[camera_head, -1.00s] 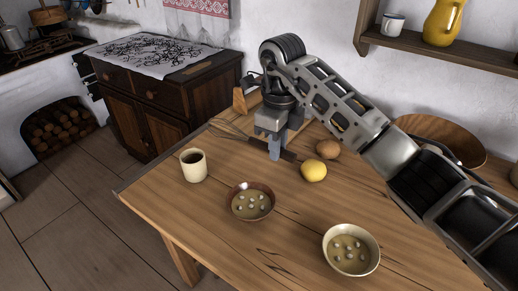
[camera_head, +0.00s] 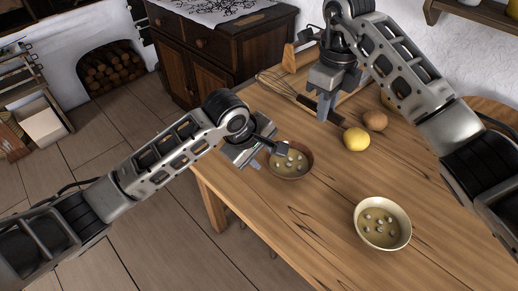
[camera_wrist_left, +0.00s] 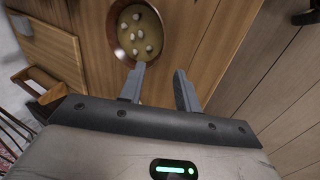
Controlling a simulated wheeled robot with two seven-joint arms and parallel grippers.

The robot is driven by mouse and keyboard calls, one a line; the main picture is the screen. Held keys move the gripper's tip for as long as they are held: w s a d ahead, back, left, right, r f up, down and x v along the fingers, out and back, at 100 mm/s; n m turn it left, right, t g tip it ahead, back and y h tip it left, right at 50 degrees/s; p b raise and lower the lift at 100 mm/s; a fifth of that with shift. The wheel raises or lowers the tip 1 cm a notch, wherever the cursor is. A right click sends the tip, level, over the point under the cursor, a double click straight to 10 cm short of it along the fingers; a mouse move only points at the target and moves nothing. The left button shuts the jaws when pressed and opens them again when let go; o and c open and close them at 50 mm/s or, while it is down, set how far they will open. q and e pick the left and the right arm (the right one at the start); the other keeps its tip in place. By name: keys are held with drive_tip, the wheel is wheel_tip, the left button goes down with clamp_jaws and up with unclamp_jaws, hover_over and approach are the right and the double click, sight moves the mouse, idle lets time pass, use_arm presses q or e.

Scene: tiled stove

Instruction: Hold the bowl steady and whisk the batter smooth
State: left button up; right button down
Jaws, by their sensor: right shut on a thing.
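A brown bowl (camera_head: 291,174) of batter with several pale lumps stands near the table's left edge. It also shows in the left wrist view (camera_wrist_left: 168,40). My left gripper (camera_head: 272,147) is at this bowl's left side in the head view. In the left wrist view its two fingers (camera_wrist_left: 160,70) are apart with nothing between them; one fingertip overlaps the bowl's near edge, and I cannot tell if it touches. The whisk (camera_head: 276,84) lies low over the table behind the bowl, its dark handle running right. My right gripper (camera_head: 323,114) is shut on that handle.
A cream bowl (camera_head: 400,241) with similar lumpy contents stands at the front right. A lemon (camera_head: 356,139) and a brown egg-like object (camera_head: 375,121) lie right of my right gripper. The table (camera_head: 330,230) is clear between the bowls. A dark cabinet (camera_head: 215,55) stands behind.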

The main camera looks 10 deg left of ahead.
sight(270, 168)
use_arm(q)
drive_tip(key=shift+n, duration=0.3)
drive_tip(key=x, duration=1.1)
drive_tip(key=shift+w+a+f, duration=0.1)
drive_tip(key=shift+w+a, duration=0.15)
drive_tip(key=shift+a, duration=0.05)
clamp_jaws()
drive_tip(key=shift+a, duration=0.1)
unclamp_jaws()
